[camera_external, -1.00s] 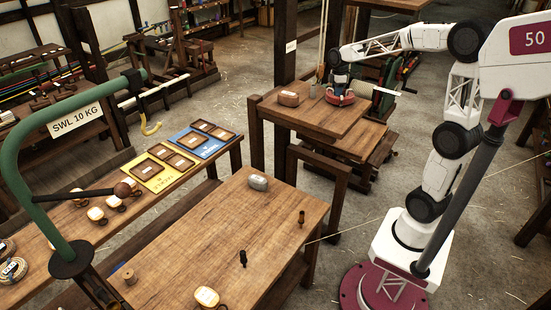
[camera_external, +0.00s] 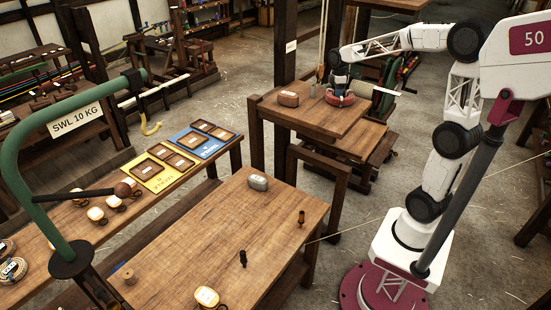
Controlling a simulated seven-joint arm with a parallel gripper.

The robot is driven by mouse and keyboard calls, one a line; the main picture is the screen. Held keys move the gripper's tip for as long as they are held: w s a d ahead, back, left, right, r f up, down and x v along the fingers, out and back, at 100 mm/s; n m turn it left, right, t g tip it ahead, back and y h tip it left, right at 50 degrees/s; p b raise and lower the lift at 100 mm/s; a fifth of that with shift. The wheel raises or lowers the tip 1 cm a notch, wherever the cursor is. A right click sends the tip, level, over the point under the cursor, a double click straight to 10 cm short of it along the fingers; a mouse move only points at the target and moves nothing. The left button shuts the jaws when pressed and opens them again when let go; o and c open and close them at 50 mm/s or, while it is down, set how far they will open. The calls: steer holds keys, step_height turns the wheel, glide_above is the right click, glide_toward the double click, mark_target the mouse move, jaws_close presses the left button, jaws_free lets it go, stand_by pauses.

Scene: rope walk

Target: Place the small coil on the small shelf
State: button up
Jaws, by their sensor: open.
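My gripper (camera_external: 341,84) is at the far raised wooden table (camera_external: 311,118), pointing down just above a red round thing (camera_external: 340,99). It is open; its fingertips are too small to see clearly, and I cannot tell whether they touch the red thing. Two rope coils with pale labels lie at the left edge of the picture, a nearer coil (camera_external: 12,270) and a farther one (camera_external: 5,248) partly cut off. I cannot tell for sure which thing is the small coil. A lower wooden surface (camera_external: 362,141) sits beside the raised table; whether it is the small shelf is unclear.
A brown block (camera_external: 288,98) and a small grey-green cylinder (camera_external: 313,91) stand left of my gripper. A green davit (camera_external: 20,150) stands at left. Yellow and blue boards lie on the long bench.

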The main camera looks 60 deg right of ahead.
step_height(320, 180, up, 12)
steer(key=shift+r, duration=0.15)
stand_by(0.6)
stand_by(0.6)
